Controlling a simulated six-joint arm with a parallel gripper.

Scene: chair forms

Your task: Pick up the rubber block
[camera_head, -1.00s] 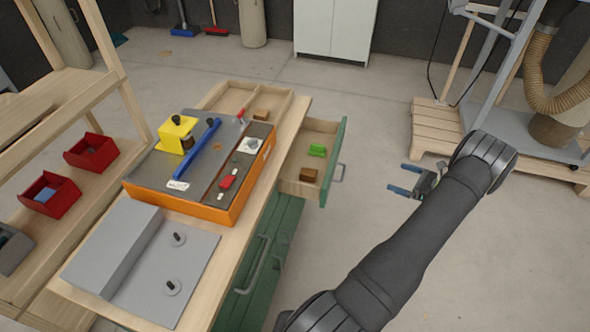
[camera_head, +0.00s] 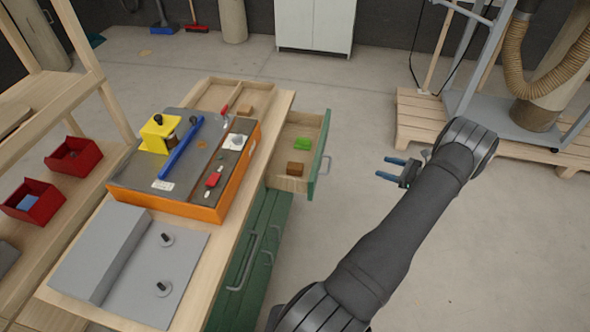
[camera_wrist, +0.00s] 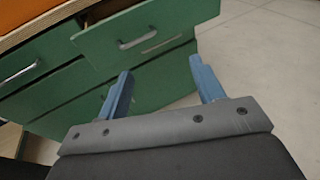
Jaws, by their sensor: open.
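Two small blocks lie in the open green-fronted drawer (camera_head: 318,160): a bright green one (camera_head: 302,143) and a brown one (camera_head: 295,169). Another small brown block (camera_head: 243,110) lies in a shallow compartment at the back of the bench. I cannot tell by looks which is the rubber block. My gripper (camera_head: 388,168) is open and empty, to the right of the drawer and apart from it, with its blue fingers pointing left. In the wrist view the fingers (camera_wrist: 160,68) are spread before the green drawer fronts (camera_wrist: 148,36); no block is clearly seen there.
The wooden bench (camera_head: 228,235) carries an orange-sided fixture (camera_head: 205,212) and a grey angled plate (camera_head: 140,270). Red bins (camera_head: 75,157) stand on a shelf at left. A pallet (camera_head: 418,118) and a hose-fitted machine are at right. The floor between drawer and pallet is clear.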

